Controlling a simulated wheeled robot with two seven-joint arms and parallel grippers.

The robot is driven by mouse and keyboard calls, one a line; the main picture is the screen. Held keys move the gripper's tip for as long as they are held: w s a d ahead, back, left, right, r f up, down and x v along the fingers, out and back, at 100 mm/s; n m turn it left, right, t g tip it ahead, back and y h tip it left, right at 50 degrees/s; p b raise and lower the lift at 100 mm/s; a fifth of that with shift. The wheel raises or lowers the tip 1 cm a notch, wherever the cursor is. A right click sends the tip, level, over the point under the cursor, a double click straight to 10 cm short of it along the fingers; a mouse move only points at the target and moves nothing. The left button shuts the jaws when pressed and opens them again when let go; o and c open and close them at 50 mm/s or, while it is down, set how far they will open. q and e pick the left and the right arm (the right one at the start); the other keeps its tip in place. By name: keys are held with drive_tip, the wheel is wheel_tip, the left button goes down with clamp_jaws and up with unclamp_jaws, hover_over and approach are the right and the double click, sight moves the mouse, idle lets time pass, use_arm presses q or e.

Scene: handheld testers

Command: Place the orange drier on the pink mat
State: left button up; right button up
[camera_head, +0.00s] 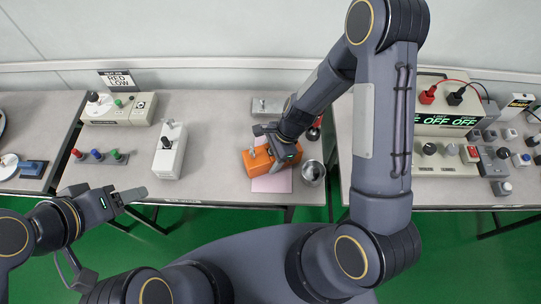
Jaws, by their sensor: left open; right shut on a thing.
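The orange drier (256,166) is a boxy orange object on the middle table, at or just above the pink mat (272,184). The mat shows in front of and below it, near the table's front edge. My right gripper (274,158) comes down from above and is shut on the drier, hiding part of its top and right side. I cannot tell whether the drier touches the mat. My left gripper (137,197) is open and empty, in front of the table at the left, away from the drier.
A metal cup (312,173) stands close to the right of the mat. A white device (169,151) stands to the left. A grey metal block (267,106) lies behind. Testers with knobs (447,124) fill the right table. Clear tabletop lies left of the drier.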

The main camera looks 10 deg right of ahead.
drive_tip(key=shift+f, duration=0.2)
drive_tip(key=o, duration=1.2)
drive_tip(key=shift+r, duration=0.1)
